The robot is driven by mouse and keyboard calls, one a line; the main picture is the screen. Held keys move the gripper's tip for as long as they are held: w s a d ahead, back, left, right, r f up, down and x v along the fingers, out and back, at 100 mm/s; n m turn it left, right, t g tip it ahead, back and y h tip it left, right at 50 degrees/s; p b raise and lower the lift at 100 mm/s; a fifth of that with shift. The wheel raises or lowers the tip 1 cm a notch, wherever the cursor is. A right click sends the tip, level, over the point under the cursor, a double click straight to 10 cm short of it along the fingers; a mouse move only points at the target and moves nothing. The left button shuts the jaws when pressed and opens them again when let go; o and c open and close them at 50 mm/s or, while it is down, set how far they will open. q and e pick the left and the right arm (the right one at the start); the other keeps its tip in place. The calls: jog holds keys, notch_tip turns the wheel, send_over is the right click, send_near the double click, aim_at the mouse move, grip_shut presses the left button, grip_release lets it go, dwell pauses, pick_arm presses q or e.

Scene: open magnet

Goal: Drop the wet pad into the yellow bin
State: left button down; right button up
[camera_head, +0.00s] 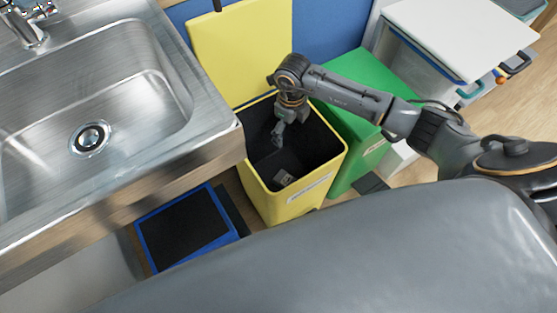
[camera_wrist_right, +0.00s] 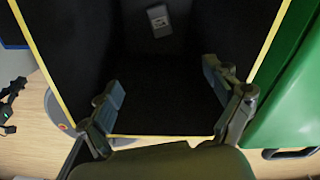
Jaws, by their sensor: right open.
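The yellow bin (camera_head: 270,207) stands open on the floor between the sink and a green bin, its yellow lid (camera_head: 240,50) raised at the back. A small pale grey item (camera_head: 284,178) lies on the bin's dark bottom; it also shows in the right wrist view (camera_wrist_right: 159,20). It may be the pad, but I cannot tell for sure. My right gripper (camera_head: 278,139) reaches down over the bin's opening. In the right wrist view its fingers (camera_wrist_right: 168,95) are spread wide with nothing between them. My left gripper is not in view.
A steel sink (camera_head: 120,80) with a tap fills the left side. The green bin (camera_head: 375,80) stands right beside the yellow bin. A blue-edged black mat (camera_head: 185,228) lies below the sink. A white-topped drawer unit (camera_head: 460,35) is at the back right.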

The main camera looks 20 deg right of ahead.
notch_tip(320, 180, up, 12)
dwell(0.6)
jog(key=shift+f, duration=0.1)
